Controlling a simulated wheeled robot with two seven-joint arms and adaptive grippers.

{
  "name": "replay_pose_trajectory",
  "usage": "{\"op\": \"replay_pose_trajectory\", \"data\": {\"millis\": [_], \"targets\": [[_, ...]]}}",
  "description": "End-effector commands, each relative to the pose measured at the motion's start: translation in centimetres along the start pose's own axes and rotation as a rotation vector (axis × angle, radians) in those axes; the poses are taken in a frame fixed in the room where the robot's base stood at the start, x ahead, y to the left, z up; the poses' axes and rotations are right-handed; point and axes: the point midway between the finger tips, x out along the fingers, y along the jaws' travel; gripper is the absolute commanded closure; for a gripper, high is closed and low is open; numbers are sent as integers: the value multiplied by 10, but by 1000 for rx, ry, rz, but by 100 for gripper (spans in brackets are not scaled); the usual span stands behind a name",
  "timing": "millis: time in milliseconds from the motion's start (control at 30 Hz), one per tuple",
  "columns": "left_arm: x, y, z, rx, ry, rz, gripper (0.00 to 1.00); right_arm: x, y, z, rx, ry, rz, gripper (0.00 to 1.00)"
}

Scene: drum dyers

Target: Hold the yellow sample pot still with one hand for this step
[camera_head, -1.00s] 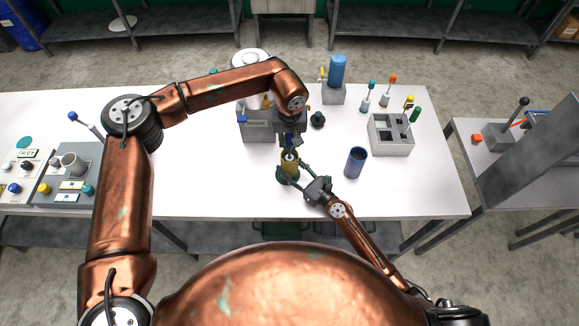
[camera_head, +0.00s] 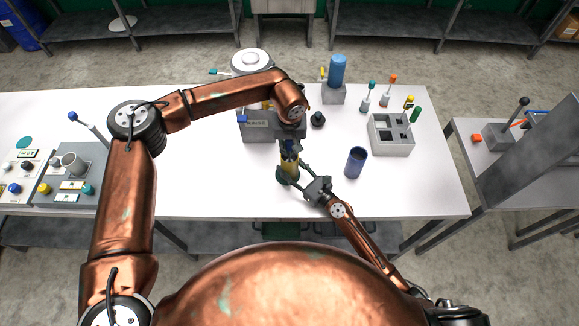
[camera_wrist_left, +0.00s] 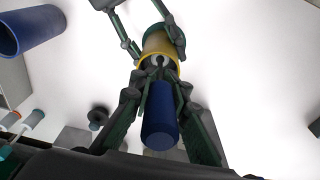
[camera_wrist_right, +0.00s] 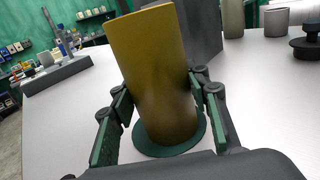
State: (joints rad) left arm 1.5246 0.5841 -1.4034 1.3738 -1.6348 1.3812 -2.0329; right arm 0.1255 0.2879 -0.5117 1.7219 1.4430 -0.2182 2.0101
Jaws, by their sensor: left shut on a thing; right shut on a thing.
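The yellow sample pot (camera_head: 289,171) stands on the table's front part; in the right wrist view its yellow body (camera_wrist_right: 155,75) rises from a green round base (camera_wrist_right: 170,148). My right gripper (camera_head: 296,177) is shut around it, one finger on each side, as the right wrist view (camera_wrist_right: 160,110) shows. My left gripper (camera_head: 289,154) is above the pot's mouth, shut on a blue-handled tool (camera_wrist_left: 159,120). The tool's lower end is hidden by the fingers and rim, so I cannot tell how deep it reaches.
A dark blue cup (camera_head: 356,162) stands right of the pot. A grey block (camera_head: 257,126) and a black knobbed piece (camera_head: 317,119) are behind it. A grey compartment tray (camera_head: 391,151) is at the right. The table's front edge is close.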

Motion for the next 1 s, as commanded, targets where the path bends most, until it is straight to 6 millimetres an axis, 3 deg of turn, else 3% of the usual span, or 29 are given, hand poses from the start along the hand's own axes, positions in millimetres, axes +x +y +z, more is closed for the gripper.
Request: {"op": "replay_pose_trajectory", "data": {"millis": [1000], "targets": [[-98, 0, -13, -1, 2, 1, 100, 0, 0, 0, 0, 0, 0, 88]]}}
